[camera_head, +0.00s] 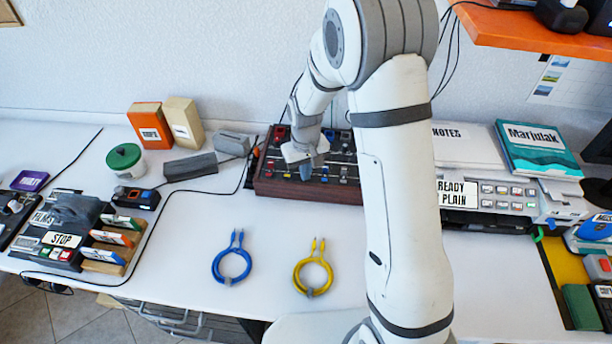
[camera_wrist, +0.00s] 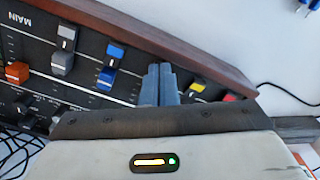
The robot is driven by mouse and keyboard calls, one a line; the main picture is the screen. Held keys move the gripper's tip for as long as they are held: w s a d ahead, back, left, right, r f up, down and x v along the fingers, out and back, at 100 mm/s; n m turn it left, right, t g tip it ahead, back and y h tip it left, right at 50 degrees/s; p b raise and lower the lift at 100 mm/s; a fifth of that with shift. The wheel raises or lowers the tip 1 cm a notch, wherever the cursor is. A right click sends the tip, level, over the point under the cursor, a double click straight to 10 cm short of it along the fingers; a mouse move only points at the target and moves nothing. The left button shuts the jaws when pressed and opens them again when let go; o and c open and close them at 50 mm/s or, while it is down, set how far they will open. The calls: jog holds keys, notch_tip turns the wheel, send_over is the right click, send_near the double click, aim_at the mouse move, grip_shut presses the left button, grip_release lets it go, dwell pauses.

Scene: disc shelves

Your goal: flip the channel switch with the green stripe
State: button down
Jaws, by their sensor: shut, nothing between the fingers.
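The mixing console (camera_head: 320,193) is a dark panel in a reddish-brown wooden frame at the back of the table. Its edge frame (camera_wrist: 150,40) crosses the wrist view. My gripper (camera_head: 306,174) is over the console, pointing down; its two blue-grey fingers (camera_wrist: 159,75) are together and empty. In the wrist view, a blue slider cap (camera_wrist: 106,78) is left of the fingers and a yellow cap (camera_wrist: 197,89) is right of them. I cannot make out a green stripe on any switch. The fingers hide part of the panel, and whether they touch it is unclear.
Grey caps (camera_wrist: 63,62) and an orange cap (camera_wrist: 17,72) stand farther left on the panel. A blue cable coil (camera_head: 231,266) and a yellow coil (camera_head: 313,276) lie in front. A printer (camera_head: 495,196) stands right of my arm. The table's front middle is mostly clear.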

jog(key=shift+r+p, duration=2.1)
jog(key=shift+r, duration=1.35)
jog(key=s+d+r+m+t, duration=0.1)
jog(key=s+d+r, duration=0.2)
jog(key=s+r, duration=0.3)
jog(key=s+d+r+m, duration=0.1)
jog(key=s+d+r, duration=0.2)
jog(key=r, duration=0.4)
jog(key=s+d+r+m+t, duration=0.1)
jog(key=s+d+r, duration=0.1)
jog(key=s, duration=0.5)
jog(key=s+d+r+t, duration=0.1)
jog(key=s+d+r, duration=0.1)
jog(key=s, duration=0.4)
jog(key=shift+s+d+r+m, duration=0.4)
jog(key=shift+r, duration=0.4)
